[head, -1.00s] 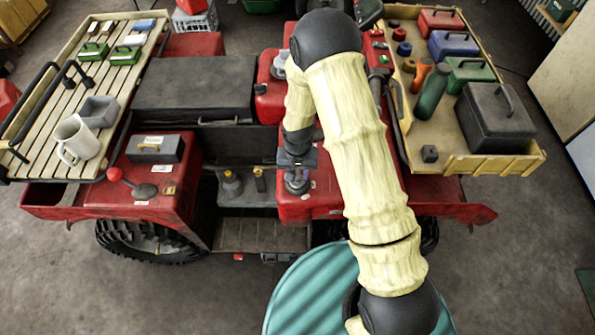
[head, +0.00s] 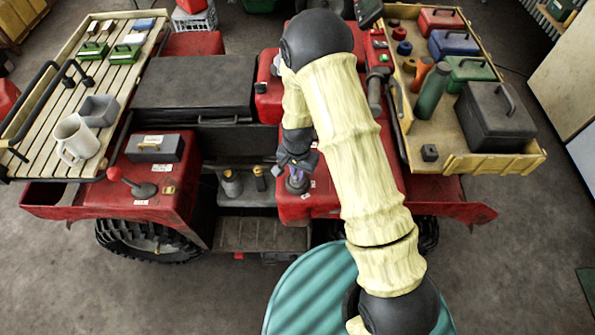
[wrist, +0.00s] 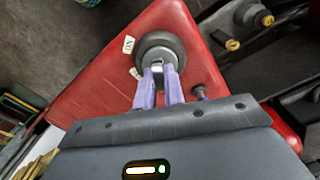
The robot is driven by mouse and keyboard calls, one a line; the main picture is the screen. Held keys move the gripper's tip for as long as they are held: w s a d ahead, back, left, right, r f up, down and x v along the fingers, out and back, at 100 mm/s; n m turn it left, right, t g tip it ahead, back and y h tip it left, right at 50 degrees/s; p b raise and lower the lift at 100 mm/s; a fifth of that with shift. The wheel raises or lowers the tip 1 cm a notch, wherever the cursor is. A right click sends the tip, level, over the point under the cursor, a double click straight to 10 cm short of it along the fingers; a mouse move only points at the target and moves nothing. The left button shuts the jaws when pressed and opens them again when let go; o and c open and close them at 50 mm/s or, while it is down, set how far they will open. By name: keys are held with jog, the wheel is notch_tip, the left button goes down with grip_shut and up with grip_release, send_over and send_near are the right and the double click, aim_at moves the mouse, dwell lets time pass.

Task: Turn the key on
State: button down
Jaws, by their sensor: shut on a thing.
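The key switch (wrist: 172,45) is a round dark disc on a red panel (wrist: 95,85) of the quad. A small grey key (wrist: 157,66) stands at its middle. My gripper (wrist: 160,78) has two purple fingers shut on the key. A white label reading "ON" (wrist: 128,44) sits at the left of the switch, and a second white label beside it is partly hidden by a finger. In the head view my gripper (head: 296,178) is at the switch on the red body, and the key is too small to make out.
A wooden tray (head: 470,165) with boxes and bottles stands at the right. A slatted rack (head: 105,105) with a white mug (head: 76,140) is at the left. A red-knobbed lever (head: 114,175) stands on the left red fender. A small stud (wrist: 198,91) is right of the fingers.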

jog(key=m+p, duration=0.1)
jog(key=m, duration=0.3)
jog(key=shift+m, duration=0.3)
jog(key=m+p, duration=0.1)
jog(key=m, duration=0.3)
jog(key=shift+r, duration=0.1)
jog(key=shift+m, duration=0.5)
jog(key=c, duration=1.5)
grip_release()
